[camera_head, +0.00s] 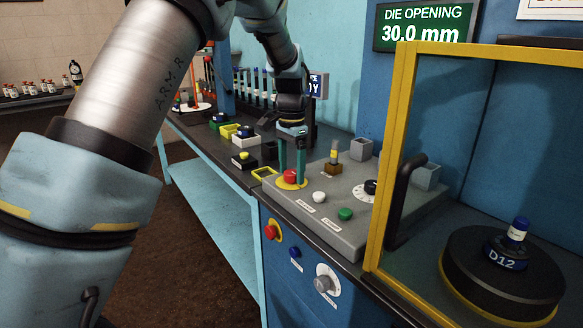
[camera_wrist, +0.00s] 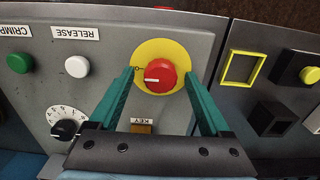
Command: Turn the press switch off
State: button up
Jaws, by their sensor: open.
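A red rotary knob (camera_wrist: 160,76) with a white pointer line sits on a round yellow plate (camera_wrist: 160,50) on the grey press console (camera_head: 325,220). The pointer line lies roughly level in the wrist view, towards the left, near a small O mark. The red knob (camera_head: 290,176) also shows in the head view. My gripper (camera_head: 291,179) is open, with its green fingers pointing down around the knob. In the wrist view my gripper (camera_wrist: 160,72) has one finger on each side of the knob. Gaps show between fingers and knob, and I cannot tell any contact.
The console also bears a white RELEASE button (camera_head: 319,197), a green button (camera_head: 345,214), a black dial (camera_head: 371,187) and a key switch (camera_head: 334,160). A yellow-framed guard (camera_head: 387,160) with a black handle stands right. Small parts crowd the bench left.

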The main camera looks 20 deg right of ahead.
grip_shut()
dwell(0.8)
